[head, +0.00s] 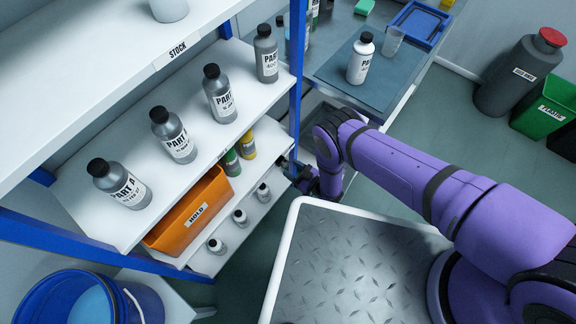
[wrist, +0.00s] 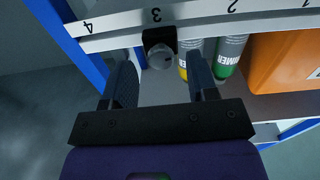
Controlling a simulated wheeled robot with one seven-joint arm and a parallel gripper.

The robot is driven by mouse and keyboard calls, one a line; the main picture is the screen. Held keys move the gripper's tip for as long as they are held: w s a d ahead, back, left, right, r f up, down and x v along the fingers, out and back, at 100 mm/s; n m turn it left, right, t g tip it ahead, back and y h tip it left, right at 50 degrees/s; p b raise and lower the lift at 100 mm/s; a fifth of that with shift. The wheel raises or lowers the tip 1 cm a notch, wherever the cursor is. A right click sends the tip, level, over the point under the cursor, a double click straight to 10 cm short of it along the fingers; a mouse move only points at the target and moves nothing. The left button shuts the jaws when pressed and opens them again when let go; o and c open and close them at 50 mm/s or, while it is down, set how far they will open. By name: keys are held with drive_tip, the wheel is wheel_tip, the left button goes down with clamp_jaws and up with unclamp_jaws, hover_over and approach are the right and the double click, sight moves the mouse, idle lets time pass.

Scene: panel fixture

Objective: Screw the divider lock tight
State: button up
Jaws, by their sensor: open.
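The divider lock appears to be the round grey knob (wrist: 161,57) on a black bracket (wrist: 158,36) under the shelf rail, by the number 3 in the wrist view. My gripper (wrist: 161,66) is open. Its two dark fingers stand left and right of the knob in the picture, with gaps on both sides, and the knob lies ahead between the tips. I cannot tell how deep the knob sits between them. In the head view my gripper (head: 291,168) is at the shelf's right end, and the knob cannot be made out there.
Yellow (wrist: 184,62) and green (wrist: 228,58) bottles stand right of the knob, close to the right finger. An orange HOLD bin (head: 190,212) is farther along. A blue shelf post (wrist: 75,42) rises at left in the wrist view. Bottles line the shelf above (head: 150,205).

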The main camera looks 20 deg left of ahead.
sight(285, 164)
drive_tip(key=shift+x, duration=1.25)
drive_tip(key=shift+c, duration=0.4)
drive_tip(key=c, duration=0.8)
drive_tip(key=shift+c, duration=0.2)
drive_tip(key=shift+m, duration=0.4)
